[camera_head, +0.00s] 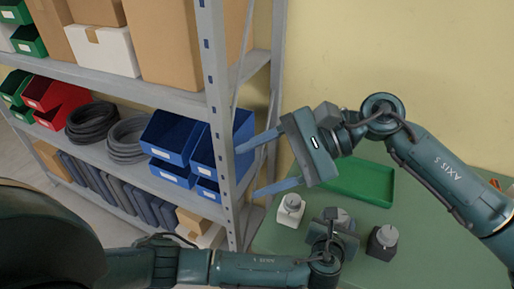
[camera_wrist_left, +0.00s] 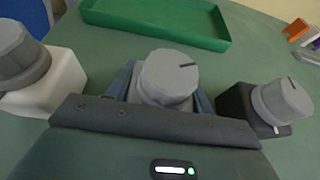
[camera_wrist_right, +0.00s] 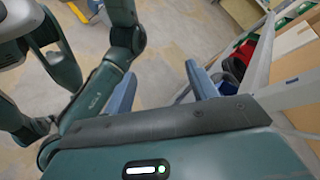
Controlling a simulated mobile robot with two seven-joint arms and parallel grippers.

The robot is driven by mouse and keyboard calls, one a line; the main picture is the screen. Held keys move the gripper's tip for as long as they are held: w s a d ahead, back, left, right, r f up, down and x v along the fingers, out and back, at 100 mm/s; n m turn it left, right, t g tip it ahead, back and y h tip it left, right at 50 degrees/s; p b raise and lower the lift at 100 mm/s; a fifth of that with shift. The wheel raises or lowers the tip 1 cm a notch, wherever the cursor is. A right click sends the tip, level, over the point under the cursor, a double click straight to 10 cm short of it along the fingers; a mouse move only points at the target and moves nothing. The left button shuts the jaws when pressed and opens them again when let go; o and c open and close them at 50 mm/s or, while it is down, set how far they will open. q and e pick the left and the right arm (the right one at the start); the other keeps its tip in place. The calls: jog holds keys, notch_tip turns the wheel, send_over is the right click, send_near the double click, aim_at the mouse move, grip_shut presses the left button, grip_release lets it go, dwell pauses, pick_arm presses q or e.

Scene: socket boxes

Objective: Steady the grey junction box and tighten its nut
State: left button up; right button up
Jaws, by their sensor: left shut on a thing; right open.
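The grey junction box with its round grey nut (camera_wrist_left: 168,78) stands on the green table between two other boxes. In the left wrist view the nut has a dark mark on top. The box body is mostly hidden under the nut and behind my gripper. My left gripper (camera_head: 333,226) is shut on this box, one blue finger on each side. The nut also shows in the head view (camera_head: 342,217), partly covered. My right gripper (camera_head: 250,171) is open and empty, raised by the shelf upright, apart from the box. Its spread blue fingers point left.
A white box with a grey knob (camera_head: 290,210) stands left of the held box; a black one (camera_head: 382,241) stands right. A green tray (camera_head: 358,183) lies behind them. The metal shelf (camera_head: 222,120) with blue bins (camera_head: 172,147) stands close to my right fingers.

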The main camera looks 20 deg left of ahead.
jog(key=shift+s+a+r+m+g+y, duration=0.15)
jog(key=shift+r+m+y, duration=0.2)
jog(key=shift+r, duration=0.2)
jog(key=shift+r+m+g+y, duration=0.1)
jog(key=shift+r+m+y, duration=0.15)
jog(key=shift+r+y, duration=0.3)
jog(key=shift+s+a+r+m+g+y, duration=0.15)
jog(key=shift+r+m+y, duration=0.15)
jog(key=shift+r, duration=0.3)
jog(key=n+t+h, duration=0.8)
jog(key=n+h, duration=0.1)
jog(key=h, duration=0.5)
send_over(340, 214)
notch_tip(340, 214, down, 11)
notch_tip(340, 214, down, 11)
jog(key=shift+s+f, duration=0.1)
jog(key=shift+f, duration=0.45)
